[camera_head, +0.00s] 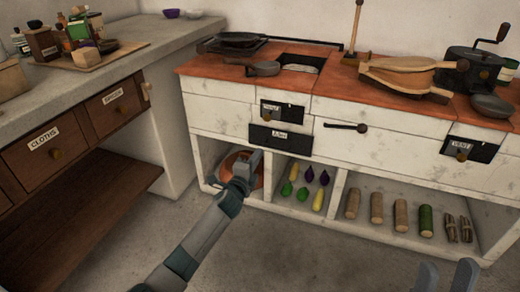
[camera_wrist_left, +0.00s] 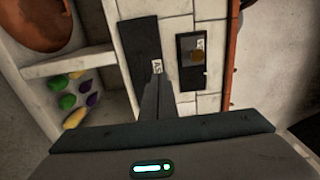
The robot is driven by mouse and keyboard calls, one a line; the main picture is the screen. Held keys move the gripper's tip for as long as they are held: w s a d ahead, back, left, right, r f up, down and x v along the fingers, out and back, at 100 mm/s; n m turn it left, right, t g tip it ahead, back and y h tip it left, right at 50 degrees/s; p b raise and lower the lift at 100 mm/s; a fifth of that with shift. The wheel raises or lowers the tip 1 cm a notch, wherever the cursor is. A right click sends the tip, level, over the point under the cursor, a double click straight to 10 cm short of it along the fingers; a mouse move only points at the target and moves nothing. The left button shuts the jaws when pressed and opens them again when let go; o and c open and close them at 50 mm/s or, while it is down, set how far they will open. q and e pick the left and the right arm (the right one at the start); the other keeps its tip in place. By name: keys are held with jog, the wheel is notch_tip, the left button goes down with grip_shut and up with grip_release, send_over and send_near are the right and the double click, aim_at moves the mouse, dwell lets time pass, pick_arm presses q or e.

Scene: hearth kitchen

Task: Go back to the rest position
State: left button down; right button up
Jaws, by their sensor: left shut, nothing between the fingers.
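My left gripper (camera_head: 250,163) is shut and empty, in front of the lower left opening of the white stove. In the left wrist view its closed fingers (camera_wrist_left: 157,95) point at the dark Ash panel (camera_wrist_left: 143,45), over its label. I cannot tell whether they touch it. The Ash panel also shows in the head view (camera_head: 281,140), just above and right of the gripper. My right gripper (camera_head: 447,277) shows only as two grey fingers, apart with nothing between them, at the bottom right edge. The rest of the right arm is out of view.
A copper-coloured vessel (camera_head: 228,166) sits in the left cubby behind my left gripper. Vegetables (camera_head: 303,192) and logs (camera_head: 376,207) lie in the other cubbies. A counter with drawers (camera_head: 58,152) stands left. The floor (camera_head: 300,255) between is clear.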

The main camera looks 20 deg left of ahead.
pick_arm(q)
jog(key=shift+s, duration=0.3)
